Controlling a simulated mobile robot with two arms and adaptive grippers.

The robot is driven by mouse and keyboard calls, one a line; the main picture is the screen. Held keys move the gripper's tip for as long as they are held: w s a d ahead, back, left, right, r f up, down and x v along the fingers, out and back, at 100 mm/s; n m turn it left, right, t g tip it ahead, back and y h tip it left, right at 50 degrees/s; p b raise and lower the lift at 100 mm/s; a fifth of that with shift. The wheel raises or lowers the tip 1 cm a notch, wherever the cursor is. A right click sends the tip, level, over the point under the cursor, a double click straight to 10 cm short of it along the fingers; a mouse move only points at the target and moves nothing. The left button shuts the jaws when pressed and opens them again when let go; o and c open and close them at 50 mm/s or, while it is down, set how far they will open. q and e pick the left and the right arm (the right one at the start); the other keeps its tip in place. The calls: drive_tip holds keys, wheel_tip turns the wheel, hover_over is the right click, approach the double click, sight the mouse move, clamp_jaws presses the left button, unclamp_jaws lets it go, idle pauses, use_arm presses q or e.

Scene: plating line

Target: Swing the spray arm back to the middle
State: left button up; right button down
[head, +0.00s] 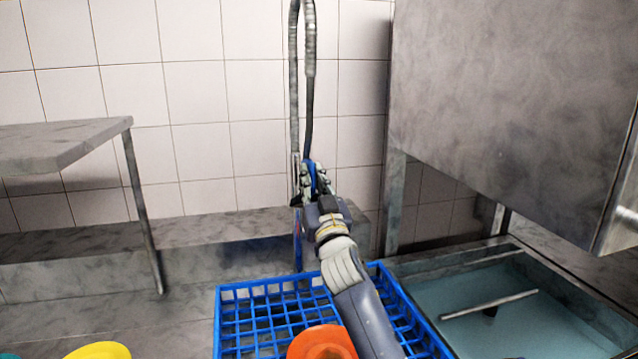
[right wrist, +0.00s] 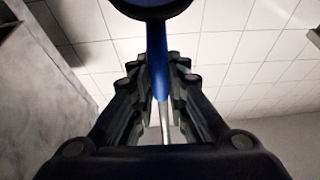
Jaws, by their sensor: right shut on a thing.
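The spray arm (head: 310,45) hangs as a looped metal hose with a dark lower length in front of the tiled wall, near the middle of the head view. Its blue handle (head: 311,172) is at the lower end. My right gripper (head: 312,182) is shut on this handle. In the right wrist view the blue handle (right wrist: 158,65) runs between the two fingers, with a dark round head above it. The gripper hides part of the handle in the head view. My left gripper is not in view.
A blue rack (head: 225,318) stands below my right arm, with an orange item (head: 322,343) in it. A yellow item (head: 98,351) is at the bottom left. A metal hood (head: 500,90) and a water-filled basin (head: 410,268) are at right. A metal shelf (head: 60,143) is at left.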

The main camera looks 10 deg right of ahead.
drive_tip(key=shift+a, duration=0.1)
drive_tip(key=c, duration=1.5)
unclamp_jaws()
drive_tip(key=shift+a, duration=0.15)
drive_tip(key=shift+c, duration=0.2)
drive_tip(key=v, duration=1.2)
drive_tip(key=shift+r, duration=0.1)
